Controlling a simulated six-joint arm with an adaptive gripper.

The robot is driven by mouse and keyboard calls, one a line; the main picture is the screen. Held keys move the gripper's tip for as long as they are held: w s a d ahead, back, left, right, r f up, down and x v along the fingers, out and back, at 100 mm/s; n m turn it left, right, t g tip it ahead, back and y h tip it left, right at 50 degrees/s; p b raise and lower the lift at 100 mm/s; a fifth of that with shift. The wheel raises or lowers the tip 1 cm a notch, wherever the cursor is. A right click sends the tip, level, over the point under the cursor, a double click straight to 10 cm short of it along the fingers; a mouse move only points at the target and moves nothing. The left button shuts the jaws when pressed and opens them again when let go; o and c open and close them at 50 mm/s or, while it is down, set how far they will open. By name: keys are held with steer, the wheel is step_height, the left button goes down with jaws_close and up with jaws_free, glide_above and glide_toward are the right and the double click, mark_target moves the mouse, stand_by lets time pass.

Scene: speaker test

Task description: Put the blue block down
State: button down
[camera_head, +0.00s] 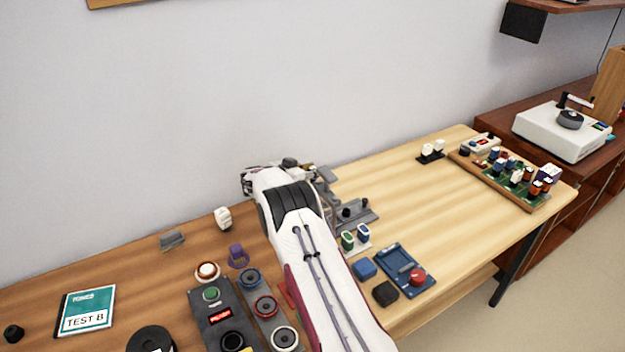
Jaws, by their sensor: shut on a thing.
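My white arm reaches from the bottom middle up over the table, and my gripper (322,178) is at its far end near the wall. The gripper is mostly hidden behind my wrist. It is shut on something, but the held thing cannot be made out. A small blue block (365,268) is in view right of my arm, well apart from the gripper, and appears to rest on the light wood table (400,205). It sits left of a blue tray (392,257) and above a black block (385,293).
A grey fixture (362,214) stands right of my wrist, with green and blue pieces (355,237) below it. A button panel (222,318) and ringed speakers (266,306) lie left of my arm. A component board (512,183) is far right. The table's middle right is clear.

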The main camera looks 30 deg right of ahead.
steer(key=shift+f, duration=1.9)
steer(key=shift+f, duration=0.15)
steer(key=c, duration=1.8)
jaws_free()
steer(key=shift+r, duration=0.2)
steer(key=shift+v, duration=6)
steer(key=shift+f, duration=0.1)
